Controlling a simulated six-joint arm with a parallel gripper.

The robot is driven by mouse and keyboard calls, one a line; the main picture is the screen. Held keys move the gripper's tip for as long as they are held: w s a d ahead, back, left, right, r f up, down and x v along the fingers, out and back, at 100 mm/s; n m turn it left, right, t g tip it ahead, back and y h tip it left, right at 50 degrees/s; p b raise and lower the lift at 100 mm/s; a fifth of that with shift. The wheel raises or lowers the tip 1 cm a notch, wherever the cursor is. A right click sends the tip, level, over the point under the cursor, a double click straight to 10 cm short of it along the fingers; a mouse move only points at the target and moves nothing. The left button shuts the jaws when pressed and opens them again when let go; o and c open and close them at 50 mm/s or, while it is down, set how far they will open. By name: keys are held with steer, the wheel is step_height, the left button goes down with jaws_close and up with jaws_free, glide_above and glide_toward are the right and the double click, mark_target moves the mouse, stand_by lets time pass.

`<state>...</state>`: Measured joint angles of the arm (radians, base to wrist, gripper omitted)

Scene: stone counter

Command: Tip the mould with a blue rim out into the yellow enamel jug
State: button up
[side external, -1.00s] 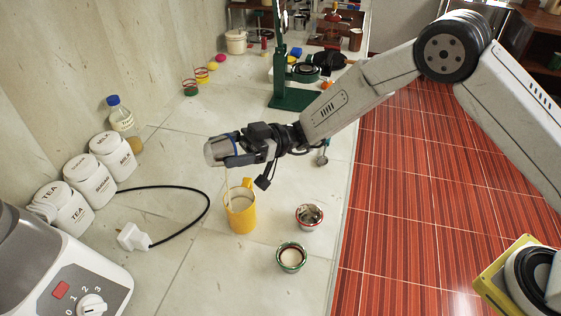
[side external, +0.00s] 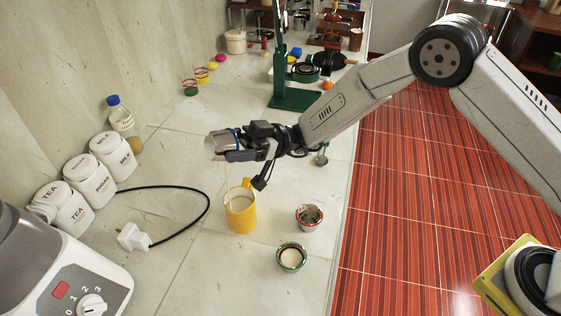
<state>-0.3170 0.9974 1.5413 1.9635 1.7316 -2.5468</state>
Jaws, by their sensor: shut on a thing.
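My gripper (side external: 238,146) is shut on the mould with a blue rim (side external: 219,145), a pale grey cup. It holds the mould tipped on its side, above and slightly left of the yellow enamel jug (side external: 241,218). A thin pale stream runs down from the mould to the left part of the jug's mouth. The jug stands upright on the counter, its handle towards the back, with creamy liquid showing inside. How much is left in the mould cannot be told.
A red-rimmed mould (side external: 309,217) and a green-rimmed mould (side external: 291,257) stand right of the jug. A black cable with a white plug (side external: 133,237) lies to its left. White canisters (side external: 88,180) line the wall. A green stand (side external: 291,99) is behind.

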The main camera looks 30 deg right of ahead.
steer(key=shift+d+r+y, duration=0.1)
steer(key=shift+r+y, duration=0.2)
steer(key=shift+y, duration=0.2)
steer(key=shift+d+g+y, duration=0.15)
steer(key=shift+g+y, duration=0.15)
steer(key=shift+y, duration=0.4)
stand_by(0.7)
steer(key=shift+r+h, duration=0.1)
steer(key=shift+h, duration=0.8)
steer(key=f+h, duration=0.1)
steer(key=a+f+h, duration=0.1)
steer(key=f+h, duration=0.1)
steer(key=shift+a, duration=0.1)
steer(key=shift+f, duration=0.1)
